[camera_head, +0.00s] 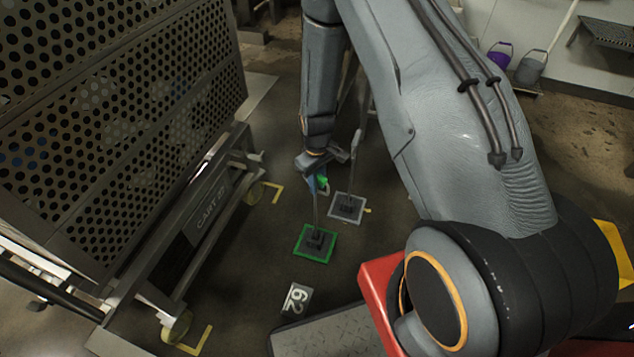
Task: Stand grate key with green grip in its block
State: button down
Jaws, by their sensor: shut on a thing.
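My gripper (318,170) hangs at the end of my arm in the head view, above the floor between the cart and my arm. It is shut on the grate key with the green grip (323,185); a small blue part shows beside the grip. A thin grey shaft (315,212) runs down, nearly upright, from the gripper toward a dark block (316,238) on a green-edged floor plate (303,252). I cannot tell whether the shaft's lower end is inside the block or just in front of it.
A second dark block (347,205) stands on a pale-edged plate to the right, with a tall grey rod (354,160) rising from it. A perforated cart (205,205) fills the left. Purple and grey buckets (530,68) stand far right.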

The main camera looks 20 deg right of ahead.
jog(key=shift+f, duration=0.6)
jog(key=shift+f+b, duration=0.25)
jog(key=shift+b, duration=0.1)
jog(key=c, duration=1.6)
grip_release()
jog(key=shift+o, duration=0.2)
jog(key=shift+r+p, duration=0.4)
jog(key=shift+r, duration=3.5)
